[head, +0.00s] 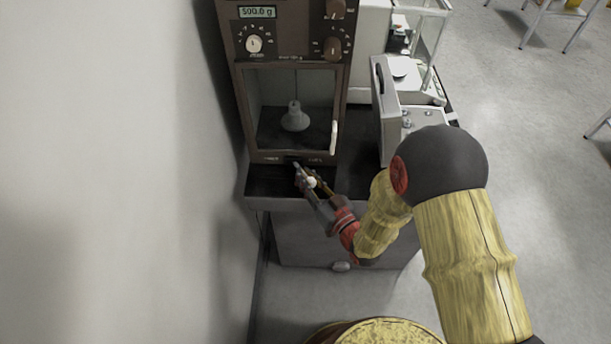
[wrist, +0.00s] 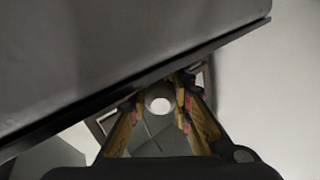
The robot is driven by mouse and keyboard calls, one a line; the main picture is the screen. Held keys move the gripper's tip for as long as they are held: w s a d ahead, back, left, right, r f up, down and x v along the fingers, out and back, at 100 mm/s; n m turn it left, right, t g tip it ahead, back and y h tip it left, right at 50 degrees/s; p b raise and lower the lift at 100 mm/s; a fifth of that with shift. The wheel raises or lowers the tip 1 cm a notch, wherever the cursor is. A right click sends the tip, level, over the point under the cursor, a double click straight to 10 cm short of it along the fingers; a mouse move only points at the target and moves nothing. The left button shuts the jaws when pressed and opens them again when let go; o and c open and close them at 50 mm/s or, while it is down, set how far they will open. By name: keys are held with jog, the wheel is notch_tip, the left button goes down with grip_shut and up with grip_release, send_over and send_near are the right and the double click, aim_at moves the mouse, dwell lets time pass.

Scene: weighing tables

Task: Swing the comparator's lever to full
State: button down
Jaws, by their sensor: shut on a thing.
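The comparator (head: 241,100) is a tall brown cabinet on the table, with a glass-fronted chamber and a display reading about 500.0 g. Its lever is at the lower front edge; its pale round knob (head: 311,182) sits between my fingers. My gripper (head: 308,178) reaches in from the lower right and is shut on the lever knob. In the wrist view the white knob (wrist: 159,100) lies between the two yellow and pink fingertips. The labels beside the lever are too small to read surely, and the lever's shaft is mostly hidden by the fingers.
A grey weight with a stem (head: 295,118) stands inside the chamber. A second balance with a glass case (head: 418,50) stands to the right. The table's front edge (head: 262,203) lies close under my gripper. A pale wall (head: 100,150) runs along the left, and floor is open at the right.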

jog(key=c, duration=1.6)
grip_release()
jog(key=shift+o, duration=0.2)
jog(key=shift+d, duration=0.1)
jog(key=v, duration=1.1)
jog(key=shift+s+d, duration=0.2)
jog(key=shift+s, duration=0.2)
